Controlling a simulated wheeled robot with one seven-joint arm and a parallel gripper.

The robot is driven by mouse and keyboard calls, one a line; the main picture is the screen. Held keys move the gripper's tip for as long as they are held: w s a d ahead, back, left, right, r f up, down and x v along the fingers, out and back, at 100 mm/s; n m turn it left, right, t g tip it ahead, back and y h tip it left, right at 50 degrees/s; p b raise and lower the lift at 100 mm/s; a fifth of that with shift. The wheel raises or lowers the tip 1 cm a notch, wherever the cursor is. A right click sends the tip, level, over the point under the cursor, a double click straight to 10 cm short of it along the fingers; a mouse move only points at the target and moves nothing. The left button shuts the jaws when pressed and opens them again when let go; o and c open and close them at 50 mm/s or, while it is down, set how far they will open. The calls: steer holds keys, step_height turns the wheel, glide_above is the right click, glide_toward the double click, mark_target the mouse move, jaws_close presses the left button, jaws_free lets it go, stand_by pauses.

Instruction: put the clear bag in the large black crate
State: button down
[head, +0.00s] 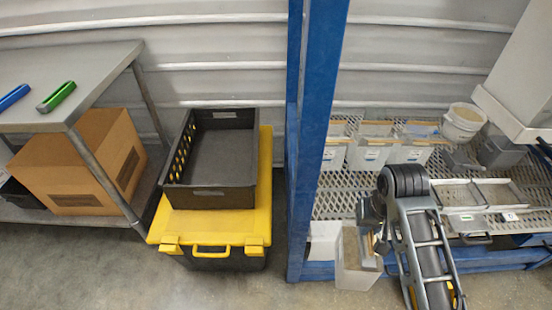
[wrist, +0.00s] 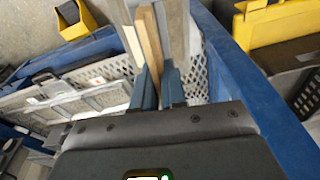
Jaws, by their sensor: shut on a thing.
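The clear bag (head: 355,262), with brown contents, hangs upright at my gripper (head: 378,238), in front of the mesh shelf's lower left corner. In the wrist view my gripper (wrist: 160,85) is shut on the bag's top edge, where a wooden-coloured strip (wrist: 150,40) shows. Most of the bag is hidden there. The large black crate (head: 212,187) is open and looks empty. It sits on a yellow-lidded box (head: 212,226), left of the blue post and apart from my gripper.
A blue post (head: 316,130) stands between my gripper and the crate. A grey table (head: 75,65) with a cardboard box (head: 80,165) below is at left.

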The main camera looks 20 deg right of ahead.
steer(key=w+a+f+n, duration=0.2)
steer(key=w+a+n, duration=0.2)
steer(key=a, duration=0.7)
steer(key=shift+a+n+y, duration=0.25)
steer(key=shift+n+y, duration=0.15)
steer(key=shift+n, duration=0.1)
steer(key=shift+w, duration=0.1)
